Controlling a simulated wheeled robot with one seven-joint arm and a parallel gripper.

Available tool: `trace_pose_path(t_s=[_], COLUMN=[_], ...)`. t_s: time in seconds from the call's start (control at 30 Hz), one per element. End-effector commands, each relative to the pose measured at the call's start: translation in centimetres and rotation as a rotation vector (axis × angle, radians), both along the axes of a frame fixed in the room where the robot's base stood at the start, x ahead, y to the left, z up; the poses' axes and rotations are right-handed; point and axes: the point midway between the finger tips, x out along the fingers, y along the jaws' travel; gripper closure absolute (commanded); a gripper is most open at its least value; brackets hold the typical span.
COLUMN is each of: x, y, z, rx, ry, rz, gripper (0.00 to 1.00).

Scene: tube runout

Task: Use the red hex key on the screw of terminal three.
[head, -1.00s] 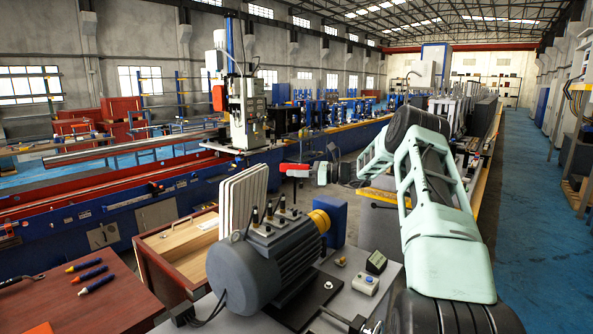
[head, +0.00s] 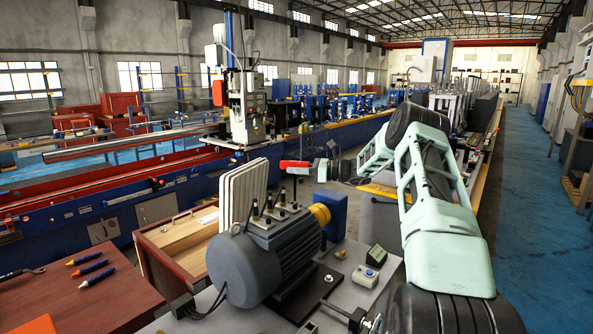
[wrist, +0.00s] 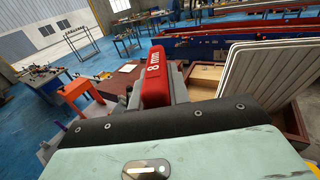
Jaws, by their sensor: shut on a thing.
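My gripper (head: 314,167) is shut on the red hex key (head: 294,164), above and behind the grey motor. In the wrist view the key's red handle (wrist: 157,77) reads "8 mm" and sits between the fingers. A short dark part hangs below the handle in the head view, close to the rearmost terminal posts; I cannot tell whether it touches. Several dark terminal posts (head: 269,202) stand in a row on top of the motor (head: 263,255). Their screws and any numbers are too small to make out.
White upright panels (head: 242,192) stand just left of the terminals. A wooden drawer box (head: 172,240) and a brown table (head: 80,307) with crayons (head: 90,268) lie to the left. A small box with a button (head: 365,277) sits right of the motor.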

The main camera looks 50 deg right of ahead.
Motion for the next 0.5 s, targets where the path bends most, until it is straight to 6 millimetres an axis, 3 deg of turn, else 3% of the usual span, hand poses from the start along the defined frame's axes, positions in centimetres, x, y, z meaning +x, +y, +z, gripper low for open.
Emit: trace_pose_path(t_s=[0.5], x=[0.0], y=[0.0], z=[-1.2], rx=[0.000], ry=[0.000], rz=[0.000], gripper=[1.00])
